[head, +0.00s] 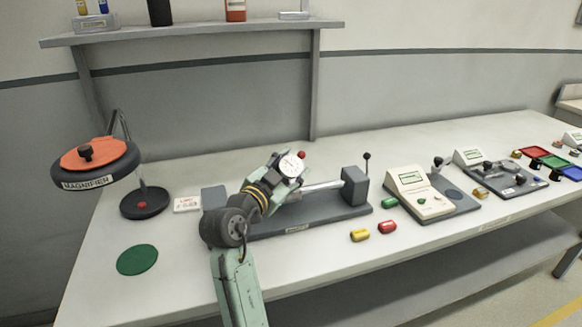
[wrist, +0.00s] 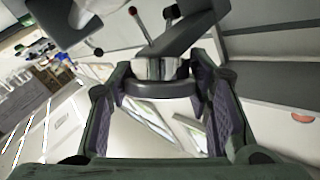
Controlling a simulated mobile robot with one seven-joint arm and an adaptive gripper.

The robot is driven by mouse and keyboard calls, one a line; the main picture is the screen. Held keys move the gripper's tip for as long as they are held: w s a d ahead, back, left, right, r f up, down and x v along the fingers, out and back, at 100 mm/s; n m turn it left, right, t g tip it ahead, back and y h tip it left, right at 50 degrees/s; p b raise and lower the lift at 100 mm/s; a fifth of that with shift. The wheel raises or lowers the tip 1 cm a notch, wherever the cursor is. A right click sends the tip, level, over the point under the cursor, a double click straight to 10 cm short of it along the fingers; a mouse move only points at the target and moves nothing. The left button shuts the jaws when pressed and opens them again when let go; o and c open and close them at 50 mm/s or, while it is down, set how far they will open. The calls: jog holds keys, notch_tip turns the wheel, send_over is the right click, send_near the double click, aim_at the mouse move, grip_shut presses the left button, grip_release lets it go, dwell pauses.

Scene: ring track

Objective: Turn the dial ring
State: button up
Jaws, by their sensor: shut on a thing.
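The dial (head: 291,164) has a round white face with dark marks, and a small red knob sits just beyond it. It is mounted over the dark grey bench fixture (head: 325,212) on the table. My gripper (head: 280,171) reaches in from the lower left with its fingers at the dial's rim, hiding part of it. In the wrist view, my gripper (wrist: 160,82) has one finger on each side of the dark dial ring (wrist: 160,89) and is shut on it. The dial's face is not visible in that view.
A magnifier (head: 88,165) stands at the left near a green disc (head: 137,260). A beige instrument (head: 417,195) stands farther right. The table's front left is mostly clear.

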jog(key=shift+c, duration=1)
jog(key=shift+d+f+n+t+y+b, duration=0.15)
jog(key=shift+f+n+t+y+b, duration=0.2)
jog(key=shift+b, duration=0.2)
jog(key=shift+r+n+t+y+b, duration=0.25)
jog(key=shift+n+t+y, duration=0.3)
jog(key=shift+n, duration=0.2)
jog(key=shift+r+n+t+y+b, duration=0.1)
jog(key=shift+n+t+y+b, duration=0.1)
jog(key=shift+n+t+y, duration=0.35)
jog(key=o, duration=1.2)
jog(key=shift+g, duration=0.25)
jog(key=shift+c, duration=0.2)
jog(key=shift+s, duration=0.1)
jog(key=v, duration=1.2)
